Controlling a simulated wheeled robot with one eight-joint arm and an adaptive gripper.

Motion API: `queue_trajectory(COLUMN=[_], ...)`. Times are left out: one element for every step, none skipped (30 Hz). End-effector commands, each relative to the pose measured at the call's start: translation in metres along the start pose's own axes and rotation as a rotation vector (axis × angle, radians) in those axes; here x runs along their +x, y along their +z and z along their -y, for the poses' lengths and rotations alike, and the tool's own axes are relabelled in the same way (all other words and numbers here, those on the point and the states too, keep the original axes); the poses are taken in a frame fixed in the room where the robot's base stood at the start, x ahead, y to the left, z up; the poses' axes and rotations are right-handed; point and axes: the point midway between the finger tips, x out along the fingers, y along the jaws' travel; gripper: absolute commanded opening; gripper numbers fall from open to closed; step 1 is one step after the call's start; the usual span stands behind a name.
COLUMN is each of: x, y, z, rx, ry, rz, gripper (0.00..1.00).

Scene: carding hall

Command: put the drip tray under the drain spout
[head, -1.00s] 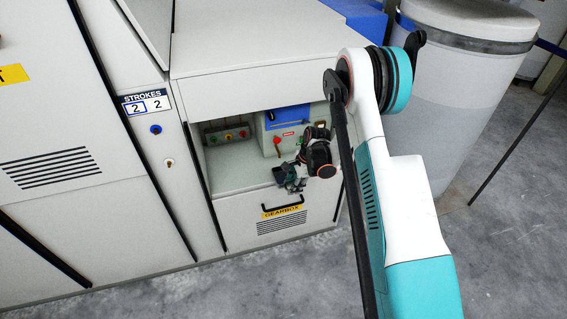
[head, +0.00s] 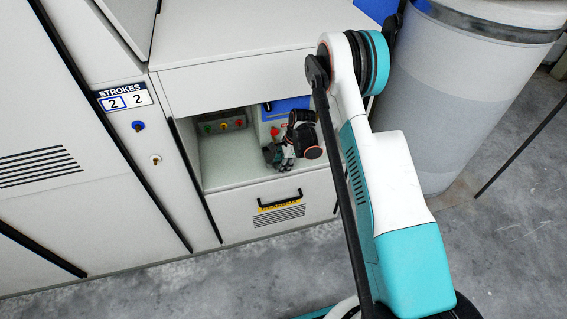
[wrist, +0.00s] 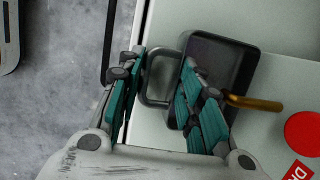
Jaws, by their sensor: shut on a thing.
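The drip tray (wrist: 228,52) is a dark grey, shallow, rounded tray with a grey loop handle (wrist: 152,82). My gripper (wrist: 160,105) is shut on the handle, with a teal-padded finger on each side of it. The right finger hides part of the tray. The drain spout (wrist: 258,103) is a short brass pipe; its tip overlaps the tray's lower right edge in the wrist view. The height gap between them cannot be told. In the head view my gripper (head: 279,154) is in the open recess, and the spout and tray are not clear.
The recess floor (head: 222,176) is pale, above a gearbox drawer with a black handle (head: 281,200). Coloured buttons (head: 222,125) line its back wall. A red round knob (wrist: 303,133) is right of the spout. A large grey bin (head: 450,100) stands at the right.

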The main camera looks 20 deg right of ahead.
Motion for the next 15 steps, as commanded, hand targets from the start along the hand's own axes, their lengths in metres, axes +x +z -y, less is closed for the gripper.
queue_trajectory(x=[-0.0008,-0.0009,-0.0008,-0.0005,0.0002,0.0013,0.0017,0.0014,0.0014,0.0014,0.0014,0.0013,0.0013,0.0013,0.0013], y=[0.0005,0.0005,0.0005,0.0003,0.0001,-0.0003,-0.0004,-0.0003,-0.0003,-0.0003,-0.0003,-0.0003,-0.0003,-0.0003,-0.0003], z=[0.0001,0.0001,0.0002,0.0001,0.0001,0.0,-0.0001,0.0,-0.0001,-0.0001,-0.0001,-0.0001,-0.0001,-0.0001,-0.0001], rx=[-0.001,-0.001,0.0,0.0,0.0,0.0,0.0,0.0,0.0,0.0,0.0,0.0,0.0,0.0,0.0], ry=[0.0,0.0,0.0,0.0,0.0,0.0,0.0,0.0,0.0,0.0,0.0,0.0,0.0,0.0,0.0], rz=[0.0,0.0,0.0,0.0,0.0,0.0,0.0,0.0,0.0,0.0,0.0,0.0,0.0,0.0,0.0], gripper=[0.0,0.0,0.0,0.0,0.0,0.0,0.35,0.42,0.51,0.53,0.53,0.53,0.53,0.53,0.53])
